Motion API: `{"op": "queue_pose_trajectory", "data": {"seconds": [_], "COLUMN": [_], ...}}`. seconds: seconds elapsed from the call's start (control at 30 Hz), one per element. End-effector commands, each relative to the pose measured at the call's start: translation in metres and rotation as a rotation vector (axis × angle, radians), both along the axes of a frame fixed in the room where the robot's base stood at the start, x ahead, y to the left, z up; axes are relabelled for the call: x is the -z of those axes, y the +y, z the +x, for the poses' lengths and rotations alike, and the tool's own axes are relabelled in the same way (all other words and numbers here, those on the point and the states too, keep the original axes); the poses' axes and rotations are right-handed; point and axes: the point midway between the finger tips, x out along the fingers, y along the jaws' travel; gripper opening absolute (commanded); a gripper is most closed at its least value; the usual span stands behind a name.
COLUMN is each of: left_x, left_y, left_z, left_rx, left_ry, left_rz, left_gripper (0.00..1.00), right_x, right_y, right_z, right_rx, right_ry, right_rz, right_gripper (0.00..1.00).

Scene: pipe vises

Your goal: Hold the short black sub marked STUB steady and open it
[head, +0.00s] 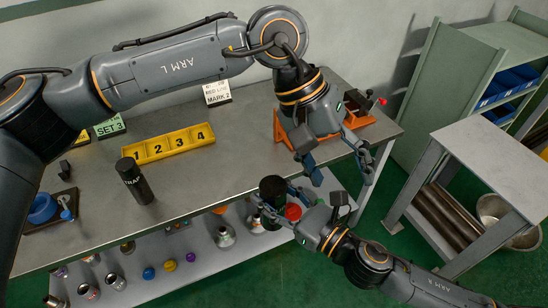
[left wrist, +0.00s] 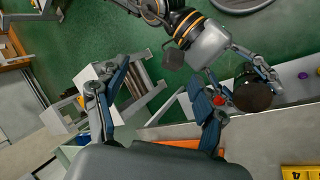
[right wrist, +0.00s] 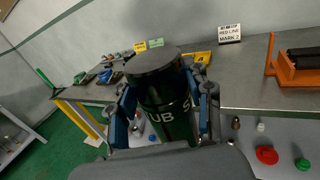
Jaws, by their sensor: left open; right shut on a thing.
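The short black sub (head: 272,187) is in my right gripper (head: 275,203), in front of the bench's front edge. In the right wrist view the sub (right wrist: 165,90) stands upright between the fingers, with white letters "UB S" on its side and a wider dark top. My right gripper (right wrist: 165,110) is shut around its side. The sub also shows in the left wrist view (left wrist: 253,94). My left gripper (head: 340,178) is open and empty, to the right of the sub and apart from it. Its spread fingers (left wrist: 157,93) also show in the left wrist view.
An orange vise (head: 283,133) stands on the bench (head: 215,170), partly behind my left gripper. A black cylinder with white letters (head: 135,182) and a yellow numbered tray (head: 168,144) stand further left. A lower shelf (head: 190,262) holds several small parts. A grey side table (head: 490,165) is at right.

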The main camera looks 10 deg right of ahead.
Motion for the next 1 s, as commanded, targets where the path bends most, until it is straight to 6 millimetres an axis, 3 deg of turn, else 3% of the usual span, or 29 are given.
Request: {"op": "queue_pose_trajectory", "data": {"seconds": [0.13, 0.3, 0.47, 0.6, 0.77, 0.87, 1.0], "left_x": [-0.047, -0.119, -0.183, -0.217, -0.218, -0.198, -0.148], "left_y": [-0.047, -0.090, -0.116, -0.125, -0.120, -0.110, -0.086], "left_z": [-0.032, -0.039, -0.009, 0.042, 0.110, 0.148, 0.183], "left_rx": [-0.074, -0.240, -0.488, -0.770, -1.156, -1.430, -1.837], "left_ry": [0.244, 0.546, 0.835, 1.065, 1.280, 1.377, 1.450], "left_rz": [-0.246, -0.510, -0.718, -0.843, -0.908, -0.899, -0.811], "left_gripper": [0.70, 0.70, 0.70, 0.70, 0.70, 0.70, 0.70], "right_x": [-0.002, -0.002, -0.002, -0.002, -0.002, -0.002, -0.002], "right_y": [0.000, 0.000, 0.000, 0.000, 0.000, 0.000, 0.000], "right_z": [0.000, 0.000, 0.000, 0.000, 0.000, 0.000, 0.000], "right_rx": [-0.001, -0.001, -0.001, -0.001, -0.001, -0.001, -0.001], "right_ry": [-0.003, -0.003, -0.003, -0.004, -0.004, -0.004, -0.004], "right_rz": [0.001, 0.001, 0.001, 0.002, 0.002, 0.002, 0.002], "right_gripper": [0.00, 0.00, 0.00, 0.00, 0.00, 0.00, 0.00]}}
